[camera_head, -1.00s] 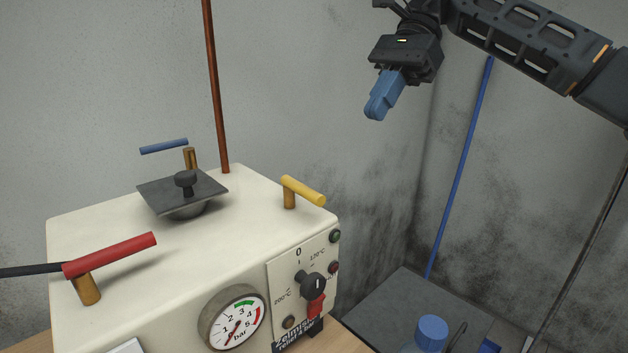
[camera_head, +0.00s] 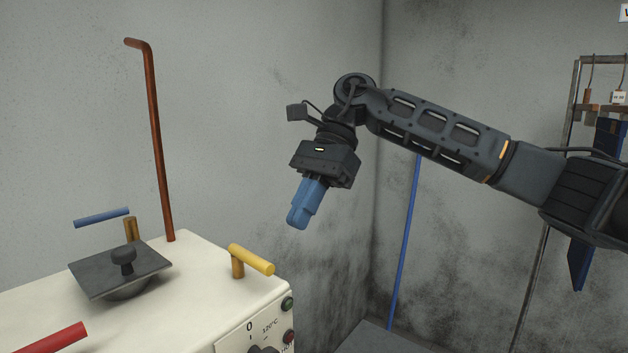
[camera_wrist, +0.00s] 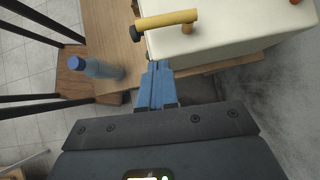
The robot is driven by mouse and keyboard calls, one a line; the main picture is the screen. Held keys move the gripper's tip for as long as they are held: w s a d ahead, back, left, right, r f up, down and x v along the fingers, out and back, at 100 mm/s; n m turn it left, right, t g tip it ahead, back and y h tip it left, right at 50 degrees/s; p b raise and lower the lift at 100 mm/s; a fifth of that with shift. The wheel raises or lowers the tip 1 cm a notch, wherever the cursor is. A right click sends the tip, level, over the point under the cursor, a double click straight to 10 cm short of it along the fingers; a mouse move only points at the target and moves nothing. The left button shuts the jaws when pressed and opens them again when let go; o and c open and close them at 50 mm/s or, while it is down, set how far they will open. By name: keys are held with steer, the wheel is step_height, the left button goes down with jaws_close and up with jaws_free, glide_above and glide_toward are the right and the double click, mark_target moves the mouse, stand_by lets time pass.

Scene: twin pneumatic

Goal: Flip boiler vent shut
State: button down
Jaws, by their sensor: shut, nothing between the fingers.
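The cream boiler (camera_head: 200,285) stands at the lower left in the head view. Its top carries a yellow-handled lever (camera_head: 250,260) near the right edge, a blue-handled lever (camera_head: 103,217) at the back, and a red handle (camera_head: 52,338) cut off at the bottom. None is labelled as the vent, so I cannot tell which it is. My gripper (camera_head: 297,222), with blue fingers, is shut and empty, up and to the right of the yellow lever. In the wrist view, the yellow lever (camera_wrist: 167,19) lies just beyond my fingertips (camera_wrist: 157,66), apart from them.
A dark square lid with a knob (camera_head: 121,270) sits on the boiler top. A copper pipe (camera_head: 157,140) rises behind it. A blue-capped bottle (camera_wrist: 98,68) stands left of my fingers in the wrist view. The air right of the boiler is open.

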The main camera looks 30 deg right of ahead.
mark_target(262, 261)
steer(key=shift+s+a+f+p, duration=0.2)
steer(key=shift+a+f, duration=0.25)
steer(key=shift+a, duration=0.4)
steer(key=shift+s+a+f+p, duration=0.25)
steer(key=shift+a+f, duration=0.15)
steer(key=shift+a, duration=0.5)
steer(key=shift+s+a+f+p, duration=0.2)
steer(key=shift+a+f, duration=0.25)
steer(key=shift+a, duration=0.4)
